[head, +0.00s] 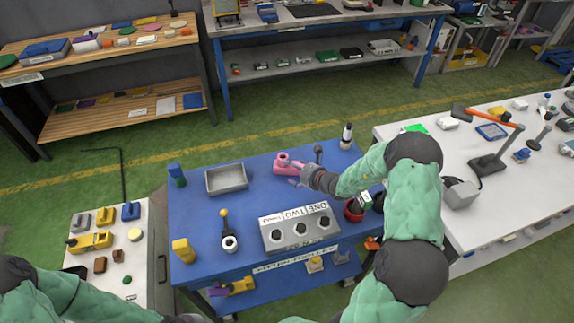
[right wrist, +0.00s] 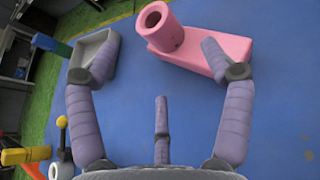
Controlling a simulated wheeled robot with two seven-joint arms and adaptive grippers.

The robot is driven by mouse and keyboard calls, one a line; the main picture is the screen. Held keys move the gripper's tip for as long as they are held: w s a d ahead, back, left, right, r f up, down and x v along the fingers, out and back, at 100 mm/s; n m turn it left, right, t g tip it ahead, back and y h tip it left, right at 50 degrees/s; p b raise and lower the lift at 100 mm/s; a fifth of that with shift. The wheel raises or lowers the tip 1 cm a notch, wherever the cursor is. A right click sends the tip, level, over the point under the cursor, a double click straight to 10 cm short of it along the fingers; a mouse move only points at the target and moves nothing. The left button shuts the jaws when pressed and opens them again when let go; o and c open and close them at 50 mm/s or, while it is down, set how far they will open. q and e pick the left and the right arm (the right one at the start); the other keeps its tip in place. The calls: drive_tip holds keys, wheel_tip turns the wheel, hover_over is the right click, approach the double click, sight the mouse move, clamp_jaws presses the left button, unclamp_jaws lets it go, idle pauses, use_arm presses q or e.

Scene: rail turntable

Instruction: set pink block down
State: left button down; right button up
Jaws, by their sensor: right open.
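The pink block (head: 286,164), with a hollow round stub on top, lies on the blue table (head: 207,210) near its far edge. In the right wrist view the pink block (right wrist: 200,48) is at the top, its stub towards the left end. My right gripper (head: 298,180) is open and empty beside the block, on its near side. In the right wrist view one fingertip of the right gripper (right wrist: 157,56) overlaps the block's near side; I cannot tell whether they touch. My left arm shows at the lower left, but its gripper is out of view.
A grey tray (head: 226,179) stands left of the block. A grey box with round holes (head: 300,231) is in front. A black-and-white bottle (head: 346,136) and a dark knob (head: 318,151) stand to the right. Blue table surface is free between tray and block.

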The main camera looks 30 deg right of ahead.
drive_tip(key=v, duration=0.6)
drive_tip(key=shift+p, duration=0.4)
